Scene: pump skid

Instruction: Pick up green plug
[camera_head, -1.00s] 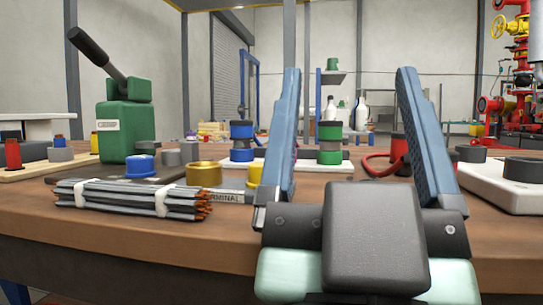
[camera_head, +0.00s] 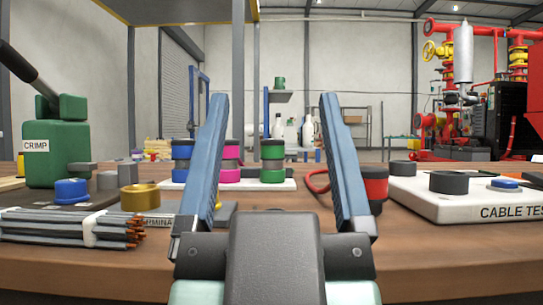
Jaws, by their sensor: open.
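The green plug (camera_head: 272,165) is a short cylinder with green bands and a dark middle and top. It stands upright on a white board (camera_head: 285,186) on the wooden bench. My gripper (camera_head: 272,110) is open and empty, its two blue fingers pointing forward and up. The plug shows between the fingers, beyond them and apart from them. Next to it on the left stand a magenta plug (camera_head: 231,165) and a blue plug (camera_head: 182,158). The left finger covers part of the board.
A red and black plug-like piece (camera_head: 376,186) with a red cable is just right of my right finger. A white cable tester (camera_head: 440,205) lies at right. A wire bundle (camera_head: 70,227), gold ring (camera_head: 139,196) and green crimper (camera_head: 57,152) are at left.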

